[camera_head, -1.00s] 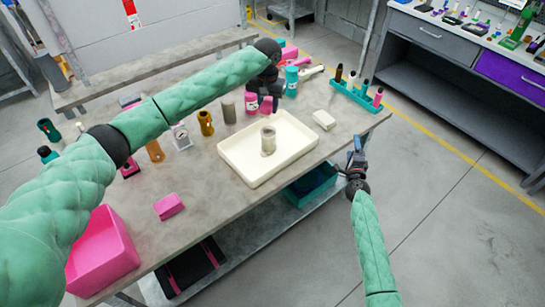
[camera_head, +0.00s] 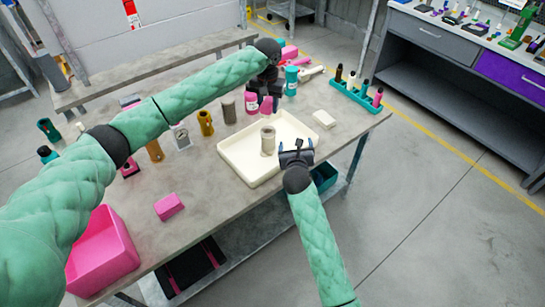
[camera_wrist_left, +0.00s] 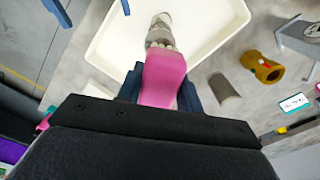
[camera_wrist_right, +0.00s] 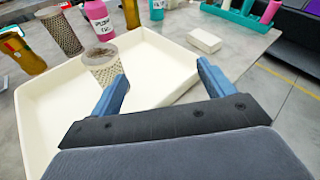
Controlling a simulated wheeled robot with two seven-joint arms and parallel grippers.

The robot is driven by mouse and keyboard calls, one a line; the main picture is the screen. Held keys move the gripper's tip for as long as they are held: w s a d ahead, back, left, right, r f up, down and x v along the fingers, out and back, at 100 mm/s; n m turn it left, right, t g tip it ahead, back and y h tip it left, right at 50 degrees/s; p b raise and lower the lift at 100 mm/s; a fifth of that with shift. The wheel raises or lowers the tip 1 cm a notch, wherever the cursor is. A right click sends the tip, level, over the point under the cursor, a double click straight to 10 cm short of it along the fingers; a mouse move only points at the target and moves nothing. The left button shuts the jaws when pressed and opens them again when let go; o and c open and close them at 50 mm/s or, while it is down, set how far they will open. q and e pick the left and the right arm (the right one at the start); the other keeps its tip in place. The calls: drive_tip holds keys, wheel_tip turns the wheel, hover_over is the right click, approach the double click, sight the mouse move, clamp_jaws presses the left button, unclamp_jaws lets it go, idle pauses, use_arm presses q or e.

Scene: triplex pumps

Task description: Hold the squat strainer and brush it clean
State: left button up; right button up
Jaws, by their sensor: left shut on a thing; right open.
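The squat strainer (camera_head: 268,143), a grey-beige mesh cylinder, stands upright in the cream tray (camera_head: 236,164). It also shows in the right wrist view (camera_wrist_right: 103,72), ahead and left of my right gripper (camera_wrist_right: 162,74). My right gripper is open and empty at the tray's right edge, which also shows in the head view (camera_head: 296,149).
A taller mesh strainer (camera_head: 228,107) and an ochre part (camera_head: 205,122) stand left of the tray. A cream block (camera_head: 324,119) lies right of it. A teal rack (camera_head: 357,97) holds several tools. A pink bin (camera_head: 100,250) is at the near left.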

sight(269, 144)
drive_tip(key=s+a, duration=0.1)
drive_tip(key=a, duration=0.1)
drive_tip(key=s+a+f+g+y, duration=0.1)
drive_tip(key=a, duration=0.2)
drive_tip(key=s+a+y, duration=0.1)
drive_tip(key=a, duration=0.2)
drive_tip(key=shift+s+a+f+g, duration=0.1)
drive_tip(key=shift+s+f+g, duration=0.05)
drive_tip(key=shift+s+g, duration=0.2)
drive_tip(key=x, duration=1.2)
drive_tip(key=shift+a, duration=0.15)
drive_tip(key=shift+s, duration=0.1)
drive_tip(key=c, duration=1.1)
